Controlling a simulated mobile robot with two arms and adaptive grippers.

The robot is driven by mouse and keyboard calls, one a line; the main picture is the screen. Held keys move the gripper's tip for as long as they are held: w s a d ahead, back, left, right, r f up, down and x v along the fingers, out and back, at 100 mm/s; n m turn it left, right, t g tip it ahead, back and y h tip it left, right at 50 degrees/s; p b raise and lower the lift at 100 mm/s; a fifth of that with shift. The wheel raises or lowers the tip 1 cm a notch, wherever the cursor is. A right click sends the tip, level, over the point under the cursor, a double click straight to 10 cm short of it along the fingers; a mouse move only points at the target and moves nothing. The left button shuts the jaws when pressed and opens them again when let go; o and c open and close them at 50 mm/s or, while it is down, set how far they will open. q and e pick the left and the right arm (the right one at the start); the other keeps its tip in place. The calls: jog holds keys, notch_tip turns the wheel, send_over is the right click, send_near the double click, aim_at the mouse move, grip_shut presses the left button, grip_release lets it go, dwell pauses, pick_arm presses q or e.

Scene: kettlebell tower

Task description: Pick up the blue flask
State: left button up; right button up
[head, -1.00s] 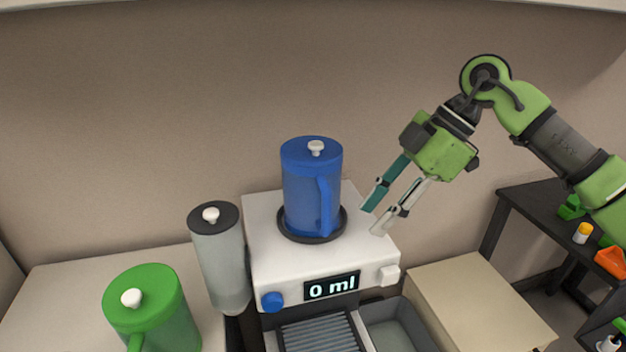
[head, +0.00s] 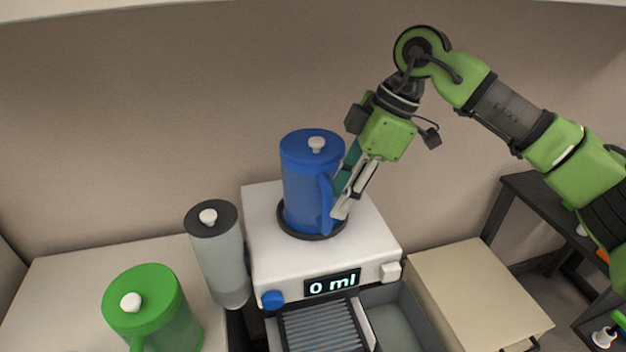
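The blue flask (head: 303,190) stands upright in a dark round ring on top of the white machine (head: 275,261). It has a blue lid with a white knob, and its handle faces front right. My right gripper (head: 338,203) is at the flask's right side, fingers pointing down and left near the handle. The light finger is just right of the handle and the teal finger is partly hidden behind it. A gap shows between the fingers; whether they touch the flask is unclear. My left gripper is not in view.
A grey cylinder (head: 218,262) with a dark lid stands left of the machine. A green flask (head: 160,312) is at the front left. The machine's display reads 0 ml. A beige box (head: 480,295) is at the right, with a dark shelf (head: 560,215) beyond it.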

aim_at(327, 214)
jog(key=p+x, duration=0.1)
jog(key=x, duration=0.4)
jog(key=shift+a, duration=0.2)
grip_shut()
